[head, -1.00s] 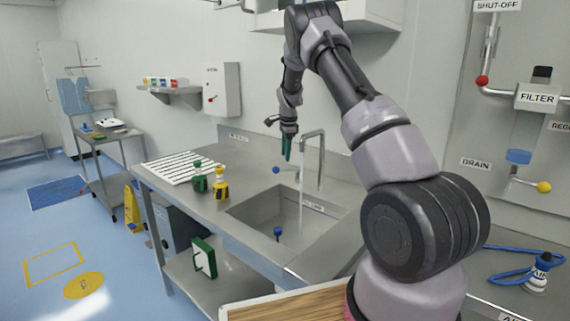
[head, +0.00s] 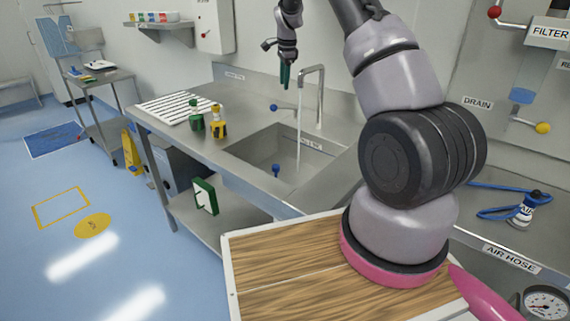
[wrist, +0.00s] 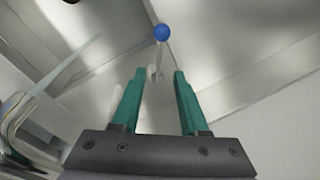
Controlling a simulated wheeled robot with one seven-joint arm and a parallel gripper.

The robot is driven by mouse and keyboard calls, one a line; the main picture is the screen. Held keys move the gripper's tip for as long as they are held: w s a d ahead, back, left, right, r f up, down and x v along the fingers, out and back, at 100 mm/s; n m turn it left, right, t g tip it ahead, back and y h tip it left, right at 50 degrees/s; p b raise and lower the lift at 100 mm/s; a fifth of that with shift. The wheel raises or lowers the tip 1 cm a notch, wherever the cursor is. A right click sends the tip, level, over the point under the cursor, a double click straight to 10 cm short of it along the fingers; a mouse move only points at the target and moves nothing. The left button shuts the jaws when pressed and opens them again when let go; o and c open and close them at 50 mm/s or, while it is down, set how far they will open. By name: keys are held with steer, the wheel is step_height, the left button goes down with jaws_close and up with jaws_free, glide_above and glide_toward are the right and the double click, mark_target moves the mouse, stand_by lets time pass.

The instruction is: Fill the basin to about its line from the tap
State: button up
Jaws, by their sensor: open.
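The basin (head: 245,150) is a steel sink set into the bench, with a label on its far right wall. A blue-topped piece (head: 276,170) stands in the basin; the water level cannot be told. The tap spout (head: 319,90) arches over it, and a thin stream (head: 298,125) falls from it. The tap lever has a blue knob (head: 274,107) left of the spout. My gripper (head: 285,84) is above this knob, open and empty. In the wrist view the knob (wrist: 162,32) lies beyond the open fingers (wrist: 155,78), apart from them.
A green bottle (head: 197,124) and a yellow bottle (head: 218,122) stand on the bench left of the basin, near a white slatted rack (head: 172,106). A wall box (head: 213,25) hangs behind. A blue air hose (head: 490,200) lies on the right bench.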

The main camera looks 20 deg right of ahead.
steer(key=shift+d+f, duration=0.1)
steer(key=d+y, duration=0.4)
steer(key=x, duration=1.1)
steer(key=shift+f, duration=0.2)
jaws_close()
stand_by(1.5)
